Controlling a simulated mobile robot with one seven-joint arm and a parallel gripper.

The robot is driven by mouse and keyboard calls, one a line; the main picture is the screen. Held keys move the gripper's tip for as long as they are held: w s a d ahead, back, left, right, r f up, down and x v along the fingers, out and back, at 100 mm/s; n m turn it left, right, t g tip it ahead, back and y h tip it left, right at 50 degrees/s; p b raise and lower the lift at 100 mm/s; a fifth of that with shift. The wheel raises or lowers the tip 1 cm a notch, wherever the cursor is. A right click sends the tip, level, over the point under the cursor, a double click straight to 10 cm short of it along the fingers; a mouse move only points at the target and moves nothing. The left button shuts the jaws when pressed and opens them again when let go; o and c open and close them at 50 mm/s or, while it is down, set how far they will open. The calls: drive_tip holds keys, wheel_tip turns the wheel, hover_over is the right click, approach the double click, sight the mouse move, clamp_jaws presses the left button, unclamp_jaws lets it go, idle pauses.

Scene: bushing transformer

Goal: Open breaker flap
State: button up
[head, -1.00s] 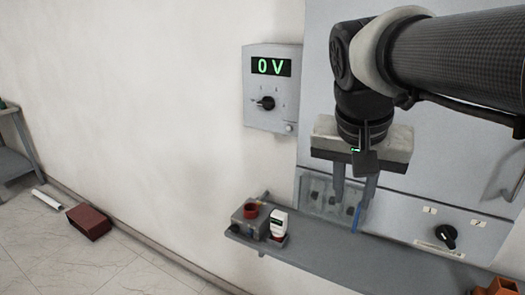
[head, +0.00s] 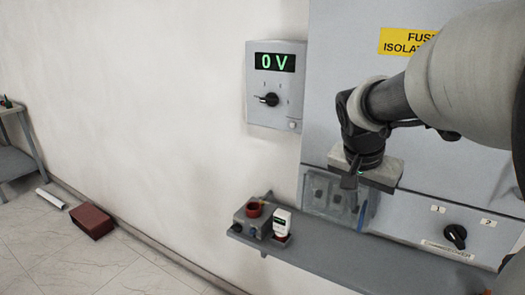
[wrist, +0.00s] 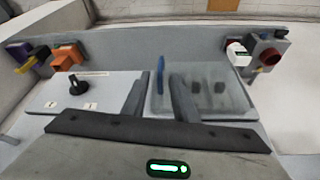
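The breaker flap (head: 322,188) is a clear cover low on the grey cabinet, over several dark breakers. It also shows in the wrist view (wrist: 222,88). A blue handle strip (head: 361,218) runs along its right edge; in the wrist view the strip (wrist: 160,72) is on the flap's left edge. My gripper (head: 364,203) is in front of this edge. In the wrist view its two fingers (wrist: 158,88) are apart, with the blue strip showing in the gap between them. I cannot tell whether either finger touches it. Nothing is held.
A grey shelf (head: 330,255) runs below the flap, carrying a grey box with a red ring (head: 254,212) and a white meter (head: 282,222). A rotary switch (head: 456,237) sits right of the flap. A panel (head: 276,85) reading 0 V is on the wall.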

sight(363, 211)
drive_tip(key=shift+x, duration=2.05)
clamp_jaws()
